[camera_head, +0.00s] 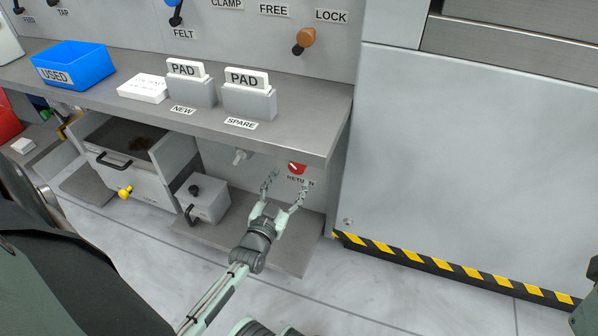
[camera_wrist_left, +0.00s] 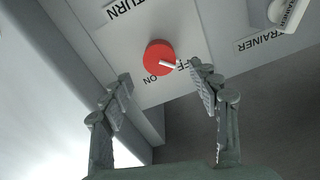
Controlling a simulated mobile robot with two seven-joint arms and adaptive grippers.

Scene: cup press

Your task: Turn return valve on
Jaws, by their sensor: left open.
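The return valve (camera_head: 297,168) is a round red knob with a white pointer on the panel under the shelf, above a RETURN label. In the left wrist view the knob (camera_wrist_left: 156,57) appears upside down, with its pointer toward the partly hidden OFF lettering; ON is printed beside it. My left gripper (camera_head: 286,187) is open and empty, just in front of and below the knob. In the left wrist view its two fingertips (camera_wrist_left: 161,75) spread to either side of the knob, with no clear contact.
The shelf edge (camera_head: 265,143) overhangs the valve. A white fitting (camera_head: 241,157) is left of the knob. A grey box with a black knob (camera_head: 203,201) stands on the lower ledge (camera_head: 285,240). A large pale cabinet (camera_head: 460,160) with a striped base is to the right.

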